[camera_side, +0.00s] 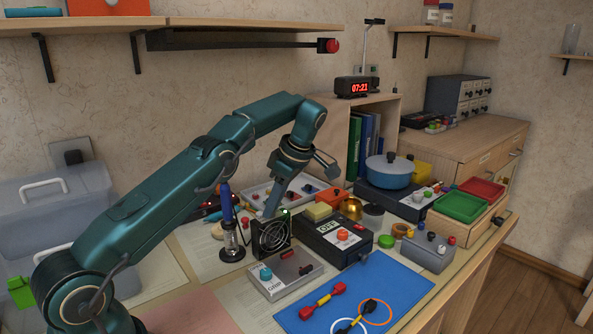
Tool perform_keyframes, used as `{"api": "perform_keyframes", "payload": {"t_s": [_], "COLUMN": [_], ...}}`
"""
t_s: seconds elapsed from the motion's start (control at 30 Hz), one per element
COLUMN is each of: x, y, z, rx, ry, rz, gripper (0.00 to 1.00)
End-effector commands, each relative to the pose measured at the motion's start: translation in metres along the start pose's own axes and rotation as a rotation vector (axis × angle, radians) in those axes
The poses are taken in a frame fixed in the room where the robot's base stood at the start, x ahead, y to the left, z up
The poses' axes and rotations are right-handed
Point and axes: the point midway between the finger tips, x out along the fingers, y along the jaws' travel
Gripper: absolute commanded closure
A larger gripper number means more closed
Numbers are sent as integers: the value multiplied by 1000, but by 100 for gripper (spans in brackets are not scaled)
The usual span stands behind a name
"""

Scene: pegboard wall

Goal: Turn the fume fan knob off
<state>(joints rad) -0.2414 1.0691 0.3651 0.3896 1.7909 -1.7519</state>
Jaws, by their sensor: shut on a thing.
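The fume fan (271,238) is a small black box with a round grille, standing near the middle of the bench. A small green light (287,212) shows at its top right. My gripper (270,212) reaches down from above to the fan's top edge. Its fingers are shut at the place of the fan knob. The knob itself is hidden by the fingers, so I cannot see which way it points.
A soldering iron stand (231,240) is close on the fan's left. A grey box with knobs (284,275) lies in front. The blue mat (385,290) has some free room.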

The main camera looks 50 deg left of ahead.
Motion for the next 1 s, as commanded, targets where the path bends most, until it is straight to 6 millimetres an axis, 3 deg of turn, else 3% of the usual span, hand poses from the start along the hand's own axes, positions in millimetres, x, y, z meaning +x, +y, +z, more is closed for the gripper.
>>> {"api": "perform_keyframes", "payload": {"t_s": [0.33, 0.37, 0.43, 1.0], "x": [0, 0, 0, 0], "y": [-1, -1, -1, -1], "z": [0, 0, 0, 0], "rx": [-1, -1, -1, 30], "ry": [0, 0, 0, 0], "rz": [-7, -7, -7, 10], "gripper": [100, 70, 44, 44]}}
